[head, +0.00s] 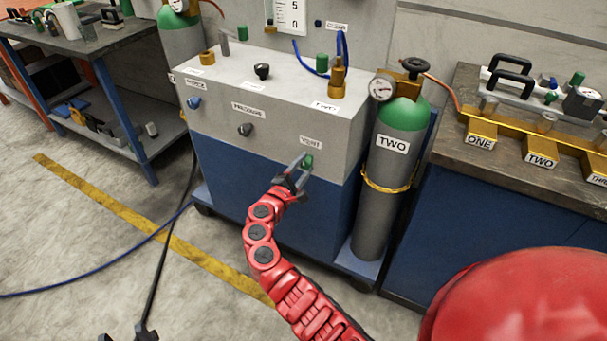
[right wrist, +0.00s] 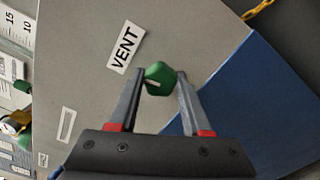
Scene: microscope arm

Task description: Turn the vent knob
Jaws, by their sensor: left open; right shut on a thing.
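The green vent knob (head: 308,161) sits on the front face of the grey and blue cabinet (head: 284,112), just below the VENT label (head: 311,143). My right gripper (head: 303,165), on the red segmented arm, reaches the cabinet front and is shut on this knob. In the right wrist view the green knob (right wrist: 160,77) sits between the tips of the two grey fingers (right wrist: 161,84), with the VENT label (right wrist: 126,47) beside it. My left gripper (head: 128,334) shows partly at the bottom edge in the head view, open and away from the cabinet.
A gas cylinder (head: 385,175) labelled TWO stands to the right. A workbench (head: 460,165) is further right. Hoses cross the floor at left.

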